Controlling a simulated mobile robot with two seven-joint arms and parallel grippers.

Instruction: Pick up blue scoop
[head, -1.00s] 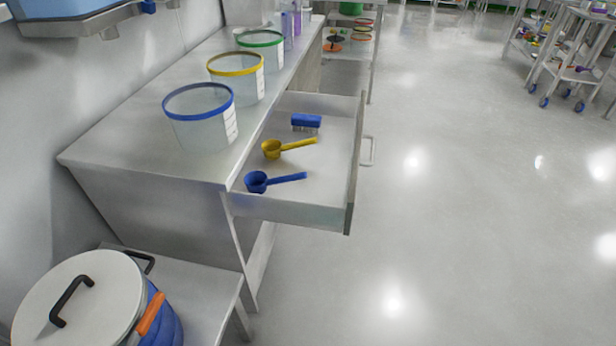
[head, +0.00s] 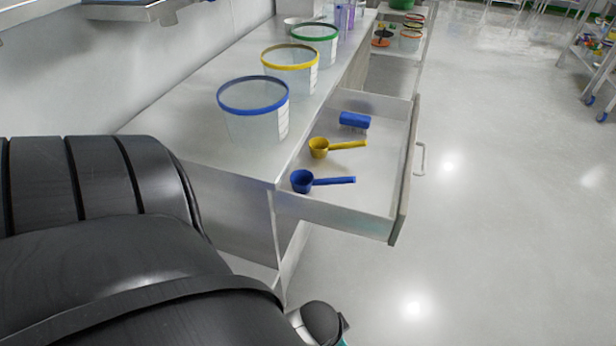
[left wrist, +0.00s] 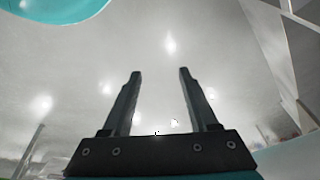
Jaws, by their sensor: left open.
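The blue scoop (head: 303,181) lies in the near part of the open drawer (head: 345,206), its cup to the left and its handle pointing right. In the left wrist view my left gripper (left wrist: 160,75) is open, with its two fingers apart and nothing between them. In the head view my left arm fills the lower left, and its gripper does not show there. The wrist view shows neither the scoop nor the drawer's inside clearly. My right gripper is in neither view.
A yellow scoop (head: 319,148) and a blue brush (head: 354,121) lie farther back in the drawer. Clear tubs with blue (head: 253,115), yellow (head: 291,75) and green (head: 316,45) rims stand on the bench (head: 215,160). The floor (head: 480,220) to the right is clear.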

